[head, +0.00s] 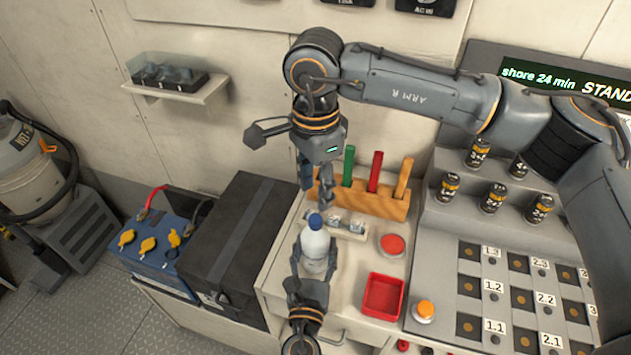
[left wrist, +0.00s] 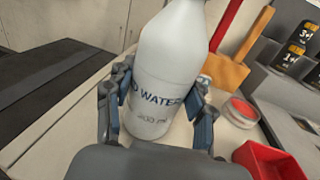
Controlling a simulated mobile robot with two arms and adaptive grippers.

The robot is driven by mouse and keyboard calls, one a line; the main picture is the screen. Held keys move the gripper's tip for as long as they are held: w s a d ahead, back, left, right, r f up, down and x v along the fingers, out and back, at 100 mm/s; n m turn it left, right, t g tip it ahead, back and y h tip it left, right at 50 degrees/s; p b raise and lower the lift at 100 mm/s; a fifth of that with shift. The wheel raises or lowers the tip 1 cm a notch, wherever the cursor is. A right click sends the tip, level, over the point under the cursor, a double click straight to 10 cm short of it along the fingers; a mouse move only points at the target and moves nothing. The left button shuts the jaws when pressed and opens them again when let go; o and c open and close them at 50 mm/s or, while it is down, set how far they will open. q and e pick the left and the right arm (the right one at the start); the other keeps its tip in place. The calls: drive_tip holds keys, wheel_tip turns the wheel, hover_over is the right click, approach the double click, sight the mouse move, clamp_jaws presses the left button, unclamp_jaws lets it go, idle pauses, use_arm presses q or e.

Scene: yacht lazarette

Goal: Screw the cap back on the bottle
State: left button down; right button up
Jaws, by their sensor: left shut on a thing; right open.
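A white bottle (head: 316,252) with a blue cap (head: 314,221) on its top stands upright on the bench. My left gripper (head: 314,268) is shut around its body from the front. In the left wrist view, the bottle (left wrist: 165,60) bears the print "WATER" and sits between the fingers of the left gripper (left wrist: 152,105); its top is out of frame. My right gripper (head: 317,192) points down, open, just above the cap, with its fingers apart from it. I cannot tell how tightly the cap sits.
A wooden block (head: 365,198) with green, red and orange handles stands just behind. A red-topped round tin (head: 392,245), a red tray (head: 383,297) and an orange-topped jar (head: 425,310) are to the right. A black box (head: 240,245) is at left; batteries stand on a stepped rack (head: 450,215).

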sight(315, 218)
drive_tip(key=n, duration=0.4)
drive_tip(key=shift+r, duration=0.15)
drive_tip(key=n, duration=0.3)
drive_tip(key=shift+r+n, duration=0.1)
drive_tip(key=shift+n, duration=0.3)
drive_tip(key=shift+f, duration=4)
clamp_jaws()
